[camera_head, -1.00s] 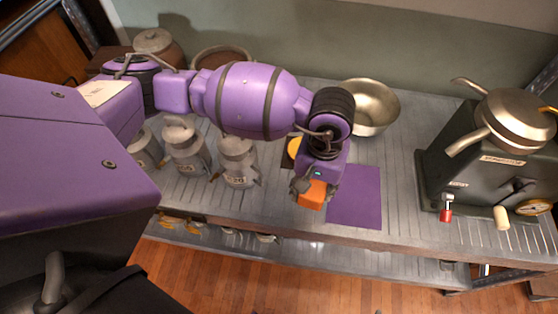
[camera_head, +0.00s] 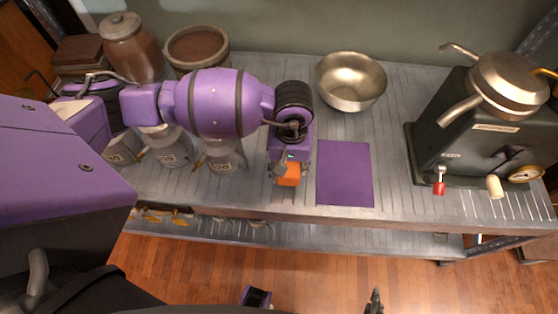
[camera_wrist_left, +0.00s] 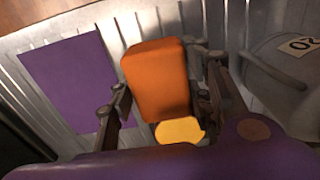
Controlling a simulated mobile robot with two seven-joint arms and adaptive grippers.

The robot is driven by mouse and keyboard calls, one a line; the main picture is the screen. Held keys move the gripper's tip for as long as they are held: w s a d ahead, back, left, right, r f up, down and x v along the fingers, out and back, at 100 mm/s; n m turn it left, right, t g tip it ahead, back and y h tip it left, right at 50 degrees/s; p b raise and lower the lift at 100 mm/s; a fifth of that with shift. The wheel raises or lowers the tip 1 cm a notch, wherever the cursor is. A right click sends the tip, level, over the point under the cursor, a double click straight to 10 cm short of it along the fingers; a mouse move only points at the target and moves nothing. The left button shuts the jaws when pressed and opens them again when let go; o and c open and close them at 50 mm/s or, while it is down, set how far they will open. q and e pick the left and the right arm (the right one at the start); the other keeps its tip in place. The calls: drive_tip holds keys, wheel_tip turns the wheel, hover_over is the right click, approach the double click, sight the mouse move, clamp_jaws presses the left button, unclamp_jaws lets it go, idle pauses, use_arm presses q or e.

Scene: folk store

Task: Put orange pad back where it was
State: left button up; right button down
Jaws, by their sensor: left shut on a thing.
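My left gripper (camera_head: 288,173) is shut on the orange pad (camera_head: 290,176), just left of a flat purple mat (camera_head: 345,173) on the grey slatted counter (camera_head: 400,190). In the left wrist view the orange pad (camera_wrist_left: 157,78) sits between the two fingers, and the purple mat (camera_wrist_left: 72,80) lies to its left, apart from it. A yellow disc (camera_wrist_left: 180,130) shows by the pad's lower end. I cannot tell whether the pad touches the counter. A part of my right gripper (camera_head: 374,302) shows at the bottom edge, in front of the counter; most of it is cut off.
A metal bowl (camera_head: 350,82) stands behind the mat. A dark machine with a round metal lid (camera_head: 508,82) stands on the right. Several grey milk cans (camera_head: 222,154) stand left of the gripper, partly behind my arm. A brown jar (camera_head: 133,50) and pot (camera_head: 197,48) stand at back left.

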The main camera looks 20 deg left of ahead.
use_arm(q)
drive_tip(key=shift+w+a+f, duration=0.1)
drive_tip(key=shift+a+f, duration=0.25)
drive_tip(key=shift+f, duration=0.05)
drive_tip(key=shift+a+f, duration=0.15)
drive_tip(key=shift+f, duration=0.85)
drive_tip(key=shift+a+f, duration=0.15)
drive_tip(key=shift+f, duration=0.8)
use_arm(e)
drive_tip(key=shift+w+a+r, duration=0.1)
drive_tip(key=shift+w+r, duration=0.2)
drive_tip(key=shift+w, duration=0.15)
use_arm(q)
drive_tip(key=shift+f, duration=0.2)
drive_tip(key=o, duration=1)
use_arm(e)
drive_tip(key=shift+f, duration=0.1)
use_arm(q)
drive_tip(key=shift+r, duration=0.15)
drive_tip(key=shift+w+r, duration=0.1)
drive_tip(key=shift+r, duration=0.2)
wheel_tip(320, 180, up, 12)
drive_tip(key=shift+f, duration=0.15)
use_arm(e)
drive_tip(key=shift+s, duration=0.1)
